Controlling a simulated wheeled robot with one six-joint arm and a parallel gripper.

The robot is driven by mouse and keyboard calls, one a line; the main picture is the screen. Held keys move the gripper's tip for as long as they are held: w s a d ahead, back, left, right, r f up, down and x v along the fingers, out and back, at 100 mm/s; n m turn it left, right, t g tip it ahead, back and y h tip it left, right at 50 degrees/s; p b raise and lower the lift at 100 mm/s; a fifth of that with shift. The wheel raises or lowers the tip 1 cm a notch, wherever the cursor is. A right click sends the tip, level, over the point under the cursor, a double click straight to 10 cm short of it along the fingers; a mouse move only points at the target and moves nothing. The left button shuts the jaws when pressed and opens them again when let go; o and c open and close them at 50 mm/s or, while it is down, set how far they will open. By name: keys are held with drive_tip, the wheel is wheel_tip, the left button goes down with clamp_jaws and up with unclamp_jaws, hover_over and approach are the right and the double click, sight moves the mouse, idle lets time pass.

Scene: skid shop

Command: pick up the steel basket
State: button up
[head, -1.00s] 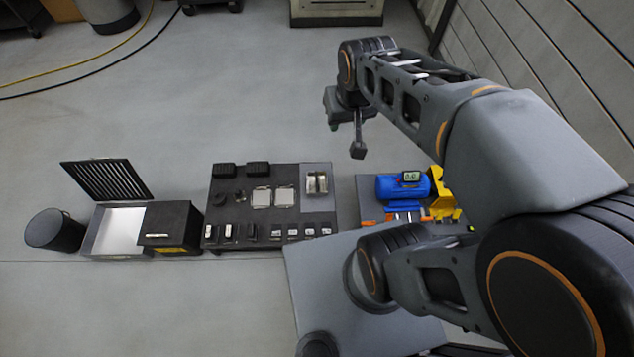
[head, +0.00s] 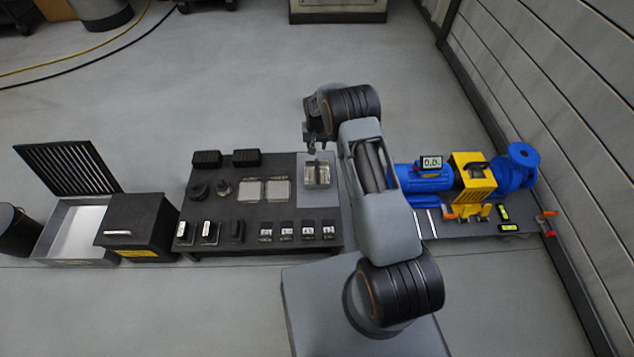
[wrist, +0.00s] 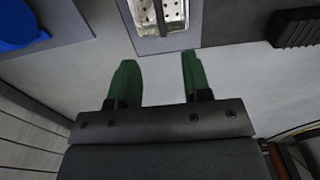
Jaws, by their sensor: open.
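The steel basket (head: 317,174) is a small shiny metal box on a light grey pad (head: 316,198) at the right end of the low dark table. In the wrist view the perforated basket (wrist: 158,14) shows at the top edge, cut off by the frame. My gripper (head: 312,150) hangs near the table's far edge, just beyond the basket in the head view. In the wrist view its two green fingers (wrist: 154,75) are apart with nothing between them, and the basket lies past their tips.
The dark table (head: 222,231) also holds two pale square plates, black blocks and several small labelled blocks. A blue motor (head: 422,178) with a yellow guard (head: 470,180) stands to the right. A black box (head: 138,222) and an open-lidded tray (head: 72,232) stand left. Floor beyond the table is clear.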

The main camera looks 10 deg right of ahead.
drive_tip(key=b, duration=0.3)
approach(317, 170)
drive_tip(key=f, duration=0.5)
drive_tip(key=shift+w+a+f, duration=0.1)
drive_tip(key=shift+w+f, duration=0.15)
drive_tip(key=shift+w, duration=0.1)
drive_tip(key=shift+s+f+b, duration=0.15)
drive_tip(key=shift+f+b, duration=1.35)
drive_tip(key=shift+f, duration=1.15)
drive_tip(key=shift+c, duration=0.3)
clamp_jaws()
